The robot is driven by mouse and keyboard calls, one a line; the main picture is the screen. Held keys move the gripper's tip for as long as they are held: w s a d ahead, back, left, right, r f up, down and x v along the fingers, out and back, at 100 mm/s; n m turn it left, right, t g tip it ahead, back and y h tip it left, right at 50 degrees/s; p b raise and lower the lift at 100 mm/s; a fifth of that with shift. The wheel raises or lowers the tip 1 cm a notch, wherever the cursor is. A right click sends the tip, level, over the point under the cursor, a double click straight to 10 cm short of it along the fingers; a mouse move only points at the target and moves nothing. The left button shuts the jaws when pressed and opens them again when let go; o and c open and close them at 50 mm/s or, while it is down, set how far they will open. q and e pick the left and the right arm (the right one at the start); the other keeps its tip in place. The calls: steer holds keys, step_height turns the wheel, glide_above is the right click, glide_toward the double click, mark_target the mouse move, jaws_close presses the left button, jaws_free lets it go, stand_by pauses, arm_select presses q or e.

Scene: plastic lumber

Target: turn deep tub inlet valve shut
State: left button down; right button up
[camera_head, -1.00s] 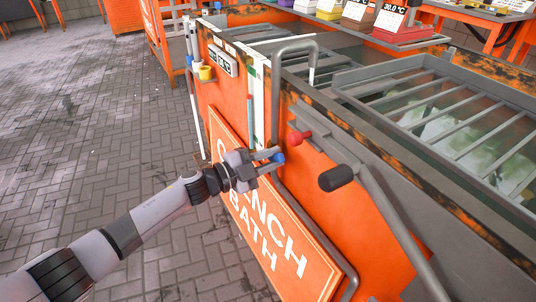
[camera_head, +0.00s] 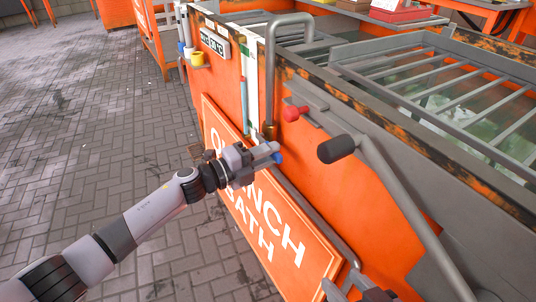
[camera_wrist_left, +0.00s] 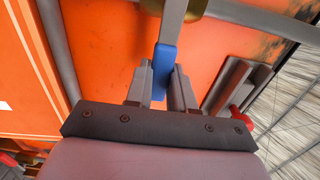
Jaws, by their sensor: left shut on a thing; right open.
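The inlet valve has a brass body (camera_head: 269,131) at the lower end of a grey bent pipe (camera_head: 270,75) on the orange tub's side. Its blue handle grip (camera_head: 278,158) shows just past my left gripper (camera_head: 268,152). In the left wrist view the blue handle grip (camera_wrist_left: 161,72) sits between the two fingers of my left gripper (camera_wrist_left: 160,84), which is shut on it. A grey lever (camera_wrist_left: 173,22) runs from the grip to the brass part. My right gripper (camera_head: 358,287) is open and empty at the bottom edge, partly cut off.
The tub (camera_head: 395,115) has a slatted rack (camera_head: 440,75) on top. A red knob (camera_head: 292,113) and a black-ended lever (camera_head: 337,149) stick out right of the valve. The paved floor at left is clear.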

arm_select(q)
steer(key=shift+f, duration=0.15)
steer(key=c, duration=1)
jaws_free()
arm_select(e)
steer(key=shift+f, duration=0.1)
arm_select(q)
steer(key=shift+o, duration=0.2)
steer(key=shift+a, duration=0.1)
steer(key=p+v, duration=0.2)
steer(key=v, duration=0.5)
arm_select(e)
steer(key=shift+s+d+h, duration=0.4)
steer(key=shift+d+h, duration=0.1)
steer(key=shift+d, duration=0.3)
steer(key=shift+n, duration=0.3)
steer(key=shift+r, duration=0.3)
